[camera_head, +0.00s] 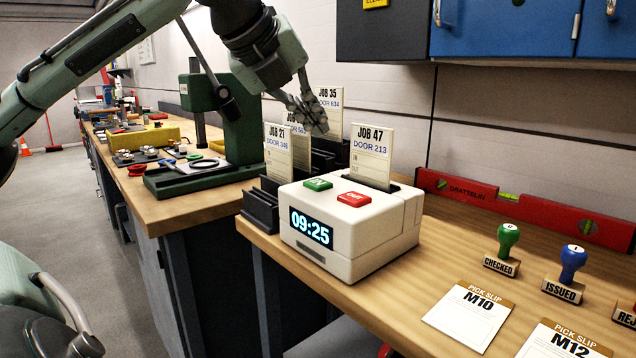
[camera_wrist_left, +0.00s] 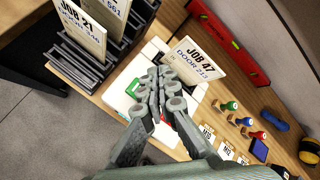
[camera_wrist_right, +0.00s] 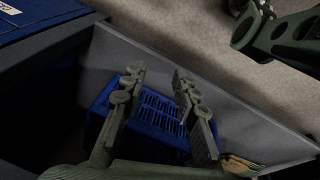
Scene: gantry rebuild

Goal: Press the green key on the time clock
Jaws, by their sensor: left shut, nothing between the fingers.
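The time clock (camera_head: 375,240) is a white box on the wooden bench, its display reading 09:25. The green key (camera_head: 318,184) is on its top at the left, beside the red key (camera_head: 354,199). A JOB 47 card (camera_head: 371,152) stands in its slot. My left gripper (camera_head: 314,124) is shut and empty, above the clock and apart from it. In the left wrist view its fingertips (camera_wrist_left: 162,76) partly cover the clock; the green key (camera_wrist_left: 133,88) shows just left of them. My right gripper (camera_wrist_right: 158,78) shows only in its wrist view, open, fingers apart.
A black card rack (camera_head: 262,210) with job cards stands left of and behind the clock. A red level (camera_head: 530,212) lies along the wall. Stamps (camera_head: 507,240) and pick slips (camera_head: 468,315) are to the right. A blue crate (camera_wrist_right: 150,112) lies below my right gripper.

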